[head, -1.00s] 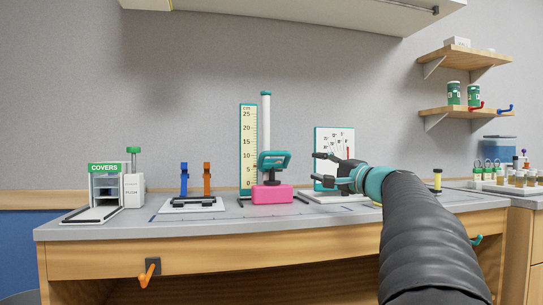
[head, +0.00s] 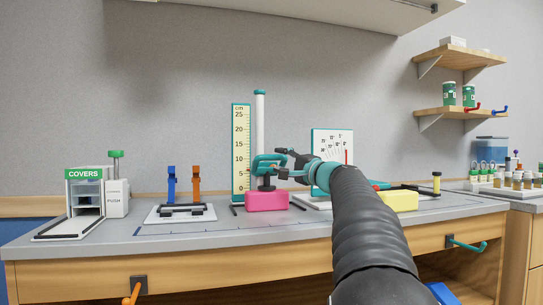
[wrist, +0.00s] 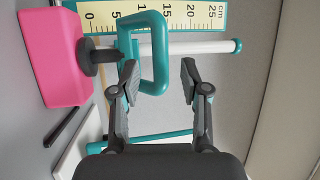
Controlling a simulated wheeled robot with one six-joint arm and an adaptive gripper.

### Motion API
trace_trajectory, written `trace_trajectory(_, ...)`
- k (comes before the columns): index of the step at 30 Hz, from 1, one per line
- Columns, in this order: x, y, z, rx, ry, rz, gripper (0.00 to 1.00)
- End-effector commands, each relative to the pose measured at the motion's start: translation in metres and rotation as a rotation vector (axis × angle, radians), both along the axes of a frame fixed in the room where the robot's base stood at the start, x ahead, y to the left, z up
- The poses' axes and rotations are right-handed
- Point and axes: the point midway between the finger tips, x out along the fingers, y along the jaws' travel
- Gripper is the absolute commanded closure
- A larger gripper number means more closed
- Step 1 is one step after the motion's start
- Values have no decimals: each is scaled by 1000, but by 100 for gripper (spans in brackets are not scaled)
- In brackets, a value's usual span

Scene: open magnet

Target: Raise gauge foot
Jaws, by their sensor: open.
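The height gauge has a white post (head: 260,120) with a teal cap beside a yellow cm scale (head: 241,150). A teal loop handle (head: 264,163) sits low on the post, and in the wrist view the handle (wrist: 160,85) shows sideways. Below it the dark round foot (wrist: 88,57) rests on or just above a pink block (wrist: 52,62); I cannot tell which. My gripper (head: 282,162) is open at the handle's right side. In the wrist view my gripper (wrist: 160,75) has one finger overlapping the loop and one beyond its upper bar. Contact is unclear.
A covers dispenser (head: 85,195) and a stand with blue and orange clips (head: 182,212) are at left. A white chart board (head: 333,148) stands behind my arm. A yellow block (head: 399,201) lies to the right. Hooks stick out from the bench front.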

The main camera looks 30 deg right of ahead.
Motion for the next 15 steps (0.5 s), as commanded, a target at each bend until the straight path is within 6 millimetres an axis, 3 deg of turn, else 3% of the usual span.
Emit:
trace_trajectory(6, 33, 7, 7, -1, 1, 3, 54)
trace_trajectory(15, 46, 10, 9, -2, 0, 3, 54)
